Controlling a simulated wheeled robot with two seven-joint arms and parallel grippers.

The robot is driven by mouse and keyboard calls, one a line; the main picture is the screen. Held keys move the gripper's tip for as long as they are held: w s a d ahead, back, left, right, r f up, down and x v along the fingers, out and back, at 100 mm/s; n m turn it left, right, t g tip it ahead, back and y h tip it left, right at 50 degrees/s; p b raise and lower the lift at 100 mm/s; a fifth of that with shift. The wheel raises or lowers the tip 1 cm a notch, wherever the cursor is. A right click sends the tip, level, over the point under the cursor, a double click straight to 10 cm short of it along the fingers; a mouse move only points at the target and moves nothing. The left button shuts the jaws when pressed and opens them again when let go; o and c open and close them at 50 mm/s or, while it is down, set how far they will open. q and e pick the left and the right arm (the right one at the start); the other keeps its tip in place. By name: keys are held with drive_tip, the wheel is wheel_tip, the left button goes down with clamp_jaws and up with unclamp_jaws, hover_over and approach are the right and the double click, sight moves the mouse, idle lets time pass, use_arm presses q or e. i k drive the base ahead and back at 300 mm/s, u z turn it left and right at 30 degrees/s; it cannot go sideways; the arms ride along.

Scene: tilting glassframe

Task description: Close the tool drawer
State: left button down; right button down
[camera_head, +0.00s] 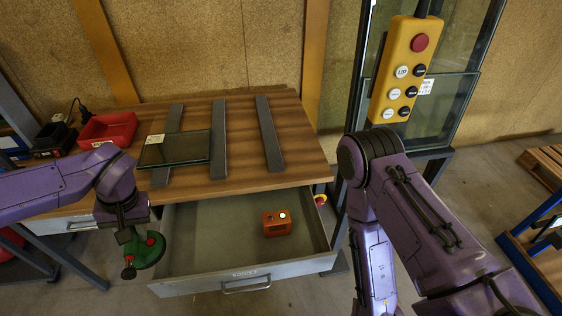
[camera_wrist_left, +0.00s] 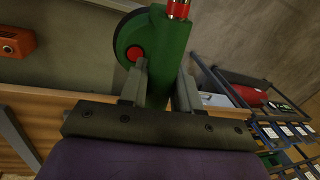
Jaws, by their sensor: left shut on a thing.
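The tool drawer (camera_head: 190,284) under the wooden workbench is pulled out. Its metal handle (camera_head: 246,285) faces the front, and an orange box-shaped device (camera_head: 277,222) lies inside. My left gripper (camera_head: 127,236) is at the drawer's left front corner, shut on a green tool (camera_head: 147,252) with red parts. In the left wrist view, the green tool (camera_wrist_left: 172,50) with its black disc stands between the two fingers (camera_wrist_left: 160,85). I cannot tell whether the tool touches the drawer. My right arm reaches down past the drawer's right side; its gripper is out of view.
On the workbench (camera_head: 240,130) lie a glass pane (camera_head: 175,149), dark strips and a red tray (camera_head: 108,129). A yellow button pendant (camera_head: 403,70) hangs at the right before a glass frame (camera_head: 455,95). Another closed drawer's handle (camera_head: 82,226) shows at the left.

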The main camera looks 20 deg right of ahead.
sight(219, 244)
drive_tip(key=u, duration=0.85)
drive_tip(key=k, duration=0.6)
drive_tip(key=z, duration=1.15)
